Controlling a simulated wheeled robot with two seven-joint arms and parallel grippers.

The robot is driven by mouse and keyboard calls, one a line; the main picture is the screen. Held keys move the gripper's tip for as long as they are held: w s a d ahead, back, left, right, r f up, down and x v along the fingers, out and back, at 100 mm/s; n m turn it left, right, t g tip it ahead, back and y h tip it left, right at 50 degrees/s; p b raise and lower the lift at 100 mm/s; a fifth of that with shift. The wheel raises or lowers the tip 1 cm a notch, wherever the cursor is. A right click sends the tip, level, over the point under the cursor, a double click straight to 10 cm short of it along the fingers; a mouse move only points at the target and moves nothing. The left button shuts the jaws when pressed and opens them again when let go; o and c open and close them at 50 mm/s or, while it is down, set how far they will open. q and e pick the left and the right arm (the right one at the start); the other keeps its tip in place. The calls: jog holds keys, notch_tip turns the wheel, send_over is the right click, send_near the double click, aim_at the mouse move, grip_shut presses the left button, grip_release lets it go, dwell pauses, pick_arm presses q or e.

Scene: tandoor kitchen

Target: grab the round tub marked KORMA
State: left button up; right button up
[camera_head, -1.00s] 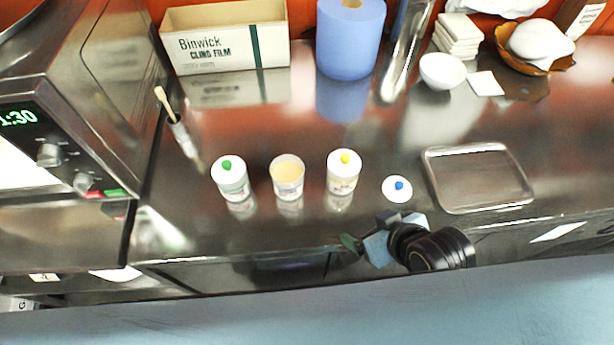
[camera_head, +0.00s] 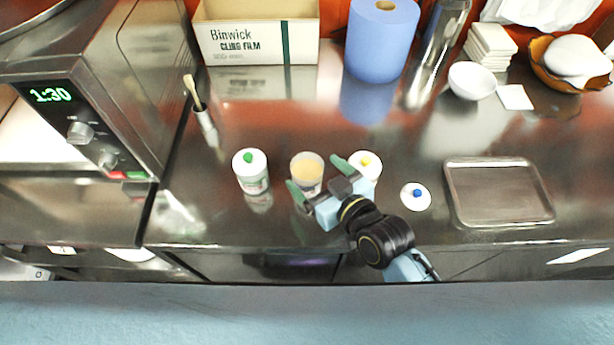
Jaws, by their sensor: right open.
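Three round white tubs stand in a row on the steel counter. One has a lid with a green knob (camera_head: 251,172), the middle tub is open with pale yellow contents (camera_head: 307,168), and one has a lid with a yellow knob (camera_head: 367,163). Their labels are too small to read, so I cannot tell which is marked KORMA. My right gripper (camera_head: 317,176) is open, its green-tipped fingers at the near side of the middle tub, one to its left and one to its right. It partly hides the middle and yellow-knobbed tubs. My left gripper is out of view.
A loose white lid with a blue knob (camera_head: 416,196) lies right of the tubs, beside a steel tray (camera_head: 498,215). A cling film box (camera_head: 258,45) and blue roll (camera_head: 381,40) stand behind.

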aim_at(299, 158)
jog(key=shift+x, duration=3.1)
jog(key=shift+d+f, duration=0.1)
jog(key=shift+f, duration=0.05)
jog(key=c, duration=1.2)
jog(key=shift+c, duration=0.2)
